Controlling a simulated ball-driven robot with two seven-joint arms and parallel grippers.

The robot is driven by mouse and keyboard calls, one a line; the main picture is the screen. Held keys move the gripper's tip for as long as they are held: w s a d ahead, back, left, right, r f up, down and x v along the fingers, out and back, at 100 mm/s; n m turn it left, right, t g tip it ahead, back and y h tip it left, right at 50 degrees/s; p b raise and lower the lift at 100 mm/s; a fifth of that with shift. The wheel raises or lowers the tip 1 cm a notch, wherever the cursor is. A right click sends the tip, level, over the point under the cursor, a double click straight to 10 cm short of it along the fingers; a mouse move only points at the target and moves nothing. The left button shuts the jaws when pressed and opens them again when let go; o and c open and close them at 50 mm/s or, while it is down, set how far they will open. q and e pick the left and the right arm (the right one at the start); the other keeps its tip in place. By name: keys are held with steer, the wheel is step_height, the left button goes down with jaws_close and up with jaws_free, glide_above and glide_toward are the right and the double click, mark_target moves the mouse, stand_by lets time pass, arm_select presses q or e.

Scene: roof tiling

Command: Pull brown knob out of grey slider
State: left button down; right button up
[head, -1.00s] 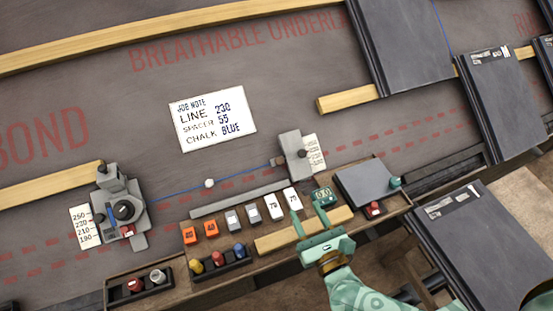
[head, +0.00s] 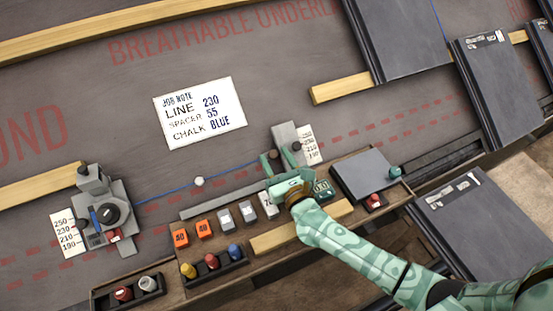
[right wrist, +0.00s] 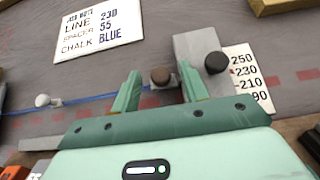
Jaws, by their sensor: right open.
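The grey slider (head: 284,135) stands on the roof underlay beside a numbered scale card; it also shows in the right wrist view (right wrist: 195,48). A black knob (right wrist: 217,63) sits on its scale side. The brown knob (right wrist: 160,76) is at the slider's left side, at the end of the blue line. My right gripper (head: 276,157) is open, its fingers on either side of the brown knob; in the right wrist view the knob shows between the fingertips (right wrist: 160,90), apart from both. In the head view the gripper partly covers the knob. My left gripper is out of view.
A wooden tray (head: 225,277) below holds orange and grey blocks, coloured chalk bottles and a grey plate (head: 370,172). A white bead (head: 199,181) is on the blue line. A note card (head: 200,113) lies above.

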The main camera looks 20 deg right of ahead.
jaws_close()
steer(key=a, duration=0.4)
steer(key=shift+s, duration=0.1)
steer(key=shift+a, duration=0.3)
steer(key=shift+c, duration=0.2)
jaws_free()
steer(key=shift+o, duration=0.2)
steer(key=s+p, duration=0.1)
steer(key=s, duration=0.3)
steer(key=s+p, duration=0.1)
steer(key=s, duration=0.4)
steer(key=shift+s+d+r, duration=0.2)
steer(key=shift+s, duration=0.05)
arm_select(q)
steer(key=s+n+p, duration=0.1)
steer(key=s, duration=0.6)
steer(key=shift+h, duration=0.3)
arm_select(e)
steer(key=s, duration=0.7)
steer(key=shift+d+f, duration=0.1)
steer(key=shift+f, duration=0.1)
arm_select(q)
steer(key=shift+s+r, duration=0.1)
arm_select(e)
steer(key=shift+w, duration=0.1)
